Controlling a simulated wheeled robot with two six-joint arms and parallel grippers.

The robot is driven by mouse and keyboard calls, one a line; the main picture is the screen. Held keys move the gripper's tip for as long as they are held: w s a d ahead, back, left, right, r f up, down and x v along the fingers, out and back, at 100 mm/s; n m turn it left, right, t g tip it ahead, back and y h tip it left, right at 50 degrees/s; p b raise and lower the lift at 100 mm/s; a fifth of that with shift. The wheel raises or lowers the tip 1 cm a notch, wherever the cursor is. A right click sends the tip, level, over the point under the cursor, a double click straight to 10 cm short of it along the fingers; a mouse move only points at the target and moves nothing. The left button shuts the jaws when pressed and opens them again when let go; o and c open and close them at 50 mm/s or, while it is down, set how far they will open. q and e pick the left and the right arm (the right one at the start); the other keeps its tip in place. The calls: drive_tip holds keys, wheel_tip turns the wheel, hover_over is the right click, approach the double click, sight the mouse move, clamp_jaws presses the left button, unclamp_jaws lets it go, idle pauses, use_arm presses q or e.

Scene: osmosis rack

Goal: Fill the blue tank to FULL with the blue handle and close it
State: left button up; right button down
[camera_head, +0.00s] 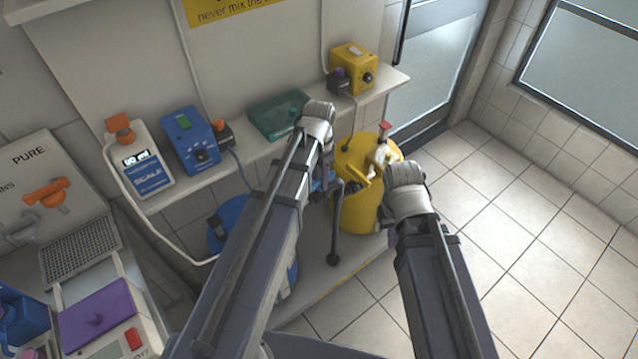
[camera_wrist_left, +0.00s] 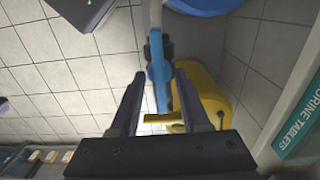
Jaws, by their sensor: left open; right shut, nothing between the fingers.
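The blue tank (camera_head: 222,222) stands under the shelf, largely hidden behind my left arm; part of a blue tank also shows at the top of the left wrist view (camera_wrist_left: 205,4). The FULL mark is not visible.
The yellow tank (camera_head: 357,205) and a yellow handle (camera_wrist_left: 165,118) are close to the blue handle. The right floor is clear.

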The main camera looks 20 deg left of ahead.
use_arm(q)
clamp_jaws()
idle(0.4)
